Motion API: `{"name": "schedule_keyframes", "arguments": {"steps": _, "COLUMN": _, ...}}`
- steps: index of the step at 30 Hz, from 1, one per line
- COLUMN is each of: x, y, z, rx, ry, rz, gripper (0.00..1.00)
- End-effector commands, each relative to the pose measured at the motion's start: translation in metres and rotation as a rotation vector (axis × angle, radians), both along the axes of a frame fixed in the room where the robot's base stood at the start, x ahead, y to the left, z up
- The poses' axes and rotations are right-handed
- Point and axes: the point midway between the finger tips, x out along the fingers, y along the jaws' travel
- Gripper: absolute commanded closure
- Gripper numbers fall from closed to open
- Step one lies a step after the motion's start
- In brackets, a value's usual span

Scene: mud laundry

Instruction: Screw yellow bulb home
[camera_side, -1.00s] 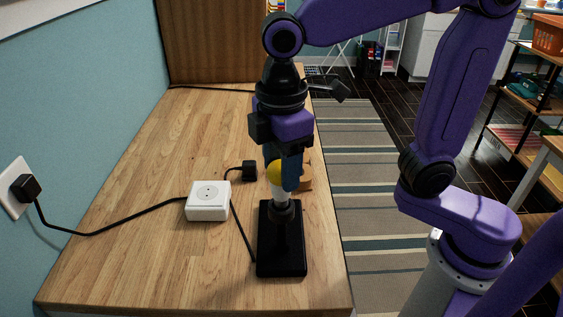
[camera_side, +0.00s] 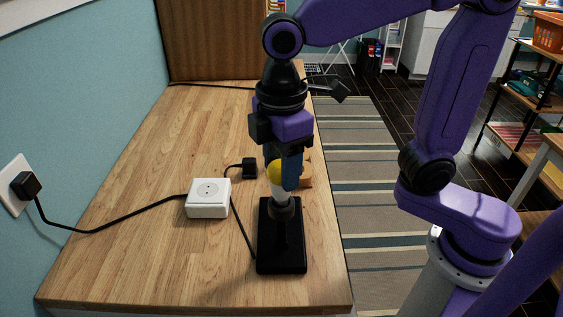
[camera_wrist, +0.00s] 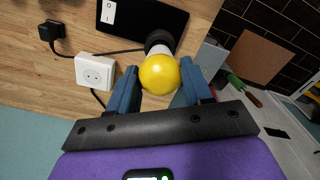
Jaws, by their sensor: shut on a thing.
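The yellow bulb (camera_side: 274,172) stands upright over the socket (camera_side: 281,211) of a black lamp base (camera_side: 281,255) on the wooden worktop. Its white lower part meets the socket; how deep it sits in the socket I cannot tell. My gripper (camera_side: 284,176) points down from above and is shut on the bulb, with a blue finger on either side. In the wrist view the round yellow bulb (camera_wrist: 159,74) shows between the two blue fingers (camera_wrist: 160,88). The black base with a marked white switch (camera_wrist: 108,12) lies beyond it.
A white socket box (camera_side: 208,199) sits left of the base, with a black plug (camera_side: 249,168) behind it.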

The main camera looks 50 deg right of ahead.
Motion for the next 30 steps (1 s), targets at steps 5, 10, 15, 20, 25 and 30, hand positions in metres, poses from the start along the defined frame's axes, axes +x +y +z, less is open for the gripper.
{"name": "schedule_keyframes", "arguments": {"steps": 5, "x": 0.0000, "y": 0.0000, "z": -0.0015, "rx": 0.000, "ry": 0.000, "rz": 0.000, "gripper": 0.87}}
{"name": "schedule_keyframes", "arguments": {"steps": 10, "x": 0.0000, "y": 0.0000, "z": -0.0038, "rx": 0.000, "ry": 0.000, "rz": 0.000, "gripper": 0.87}}
{"name": "schedule_keyframes", "arguments": {"steps": 15, "x": 0.0000, "y": -0.0001, "z": -0.0058, "rx": 0.000, "ry": 0.000, "rz": 0.000, "gripper": 0.87}}
{"name": "schedule_keyframes", "arguments": {"steps": 20, "x": 0.0000, "y": -0.0001, "z": -0.0060, "rx": 0.000, "ry": 0.000, "rz": 0.000, "gripper": 0.87}}
{"name": "schedule_keyframes", "arguments": {"steps": 25, "x": 0.0001, "y": -0.0001, "z": -0.0059, "rx": 0.000, "ry": 0.000, "rz": 0.000, "gripper": 0.87}}
{"name": "schedule_keyframes", "arguments": {"steps": 30, "x": 0.0001, "y": -0.0001, "z": -0.0059, "rx": 0.000, "ry": 0.000, "rz": 0.000, "gripper": 0.87}}
